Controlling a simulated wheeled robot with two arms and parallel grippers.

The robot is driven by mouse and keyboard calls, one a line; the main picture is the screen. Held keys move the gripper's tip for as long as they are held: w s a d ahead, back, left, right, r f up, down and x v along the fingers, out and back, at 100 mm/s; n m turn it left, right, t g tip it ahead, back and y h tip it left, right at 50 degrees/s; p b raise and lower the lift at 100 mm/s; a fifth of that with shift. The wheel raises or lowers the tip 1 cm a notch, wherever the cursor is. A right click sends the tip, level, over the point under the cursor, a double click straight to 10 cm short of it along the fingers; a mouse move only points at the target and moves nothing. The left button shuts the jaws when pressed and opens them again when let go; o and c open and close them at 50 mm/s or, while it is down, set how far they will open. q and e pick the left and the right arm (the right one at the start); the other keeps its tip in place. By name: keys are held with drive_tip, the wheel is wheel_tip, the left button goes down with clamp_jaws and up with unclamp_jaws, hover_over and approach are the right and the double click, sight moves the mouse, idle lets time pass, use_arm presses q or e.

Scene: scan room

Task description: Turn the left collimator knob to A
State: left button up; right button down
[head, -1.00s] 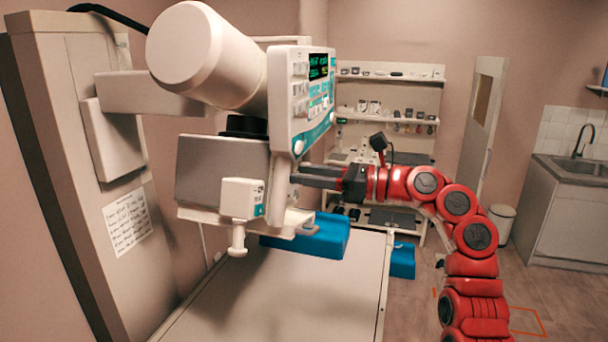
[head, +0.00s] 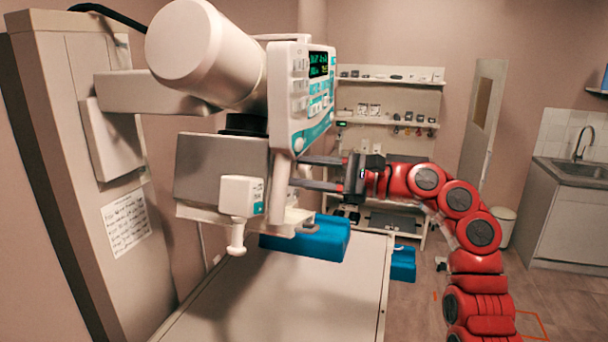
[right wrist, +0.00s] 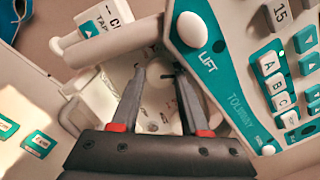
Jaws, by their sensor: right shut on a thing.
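The collimator box (head: 215,168) hangs under the tube head at the left of centre in the head view. My right gripper (head: 299,172) reaches its front from the right, one finger above the other. In the right wrist view its fingertips (right wrist: 155,76) are shut on a pale round knob (right wrist: 158,86) on the collimator face, seen partly between them. A small dark mark shows beside the right fingertip; I cannot read the letters around the knob. In the head view the knob is hidden behind the white handle and fingers. My left gripper is not in view.
The control panel (head: 303,90) with its display and buttons sits just above the fingers. A white handle (head: 280,188) stands close to the fingertips. The table (head: 290,290) lies below, with a blue block (head: 322,240).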

drive_tip(key=shift+n, duration=0.9)
drive_tip(key=c, duration=0.7)
unclamp_jaws()
